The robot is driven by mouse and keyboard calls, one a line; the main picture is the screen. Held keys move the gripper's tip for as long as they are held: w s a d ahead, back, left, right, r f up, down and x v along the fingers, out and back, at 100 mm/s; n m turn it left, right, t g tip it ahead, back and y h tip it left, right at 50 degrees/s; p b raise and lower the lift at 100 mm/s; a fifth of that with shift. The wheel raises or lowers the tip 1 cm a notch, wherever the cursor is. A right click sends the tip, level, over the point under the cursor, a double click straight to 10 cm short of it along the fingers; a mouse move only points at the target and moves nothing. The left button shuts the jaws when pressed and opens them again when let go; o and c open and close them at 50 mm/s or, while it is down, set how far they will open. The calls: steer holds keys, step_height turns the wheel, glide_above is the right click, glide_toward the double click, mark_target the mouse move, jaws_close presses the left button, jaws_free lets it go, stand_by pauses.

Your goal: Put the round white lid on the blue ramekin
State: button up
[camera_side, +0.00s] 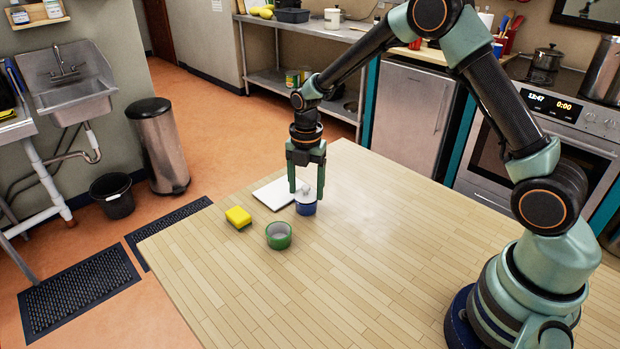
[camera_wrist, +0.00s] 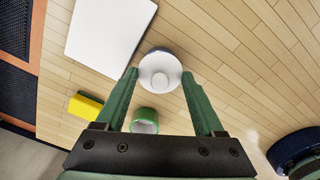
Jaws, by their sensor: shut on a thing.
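The round white lid (camera_side: 304,197) is between the fingers of my gripper (camera_side: 306,193), which is shut on it. The blue ramekin (camera_side: 306,209) stands upright on the wooden table directly below the lid. The lid looks level and lined up with the ramekin, at or very close to its rim; I cannot tell whether they touch. In the wrist view the lid (camera_wrist: 160,71) with its round knob lies between the green fingertips and hides nearly all of the ramekin.
A white board (camera_side: 273,193) lies flat just left of the ramekin. A green ramekin (camera_side: 278,238) and a yellow sponge (camera_side: 238,217) stand nearer the front left. The table (camera_side: 390,240) is clear to the right, up to my base.

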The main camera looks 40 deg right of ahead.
mark_target(306, 186)
steer(key=shift+f, duration=0.3)
steer(key=o, duration=1)
steer(key=shift+r, duration=0.1)
steer(key=shift+r, duration=5.45)
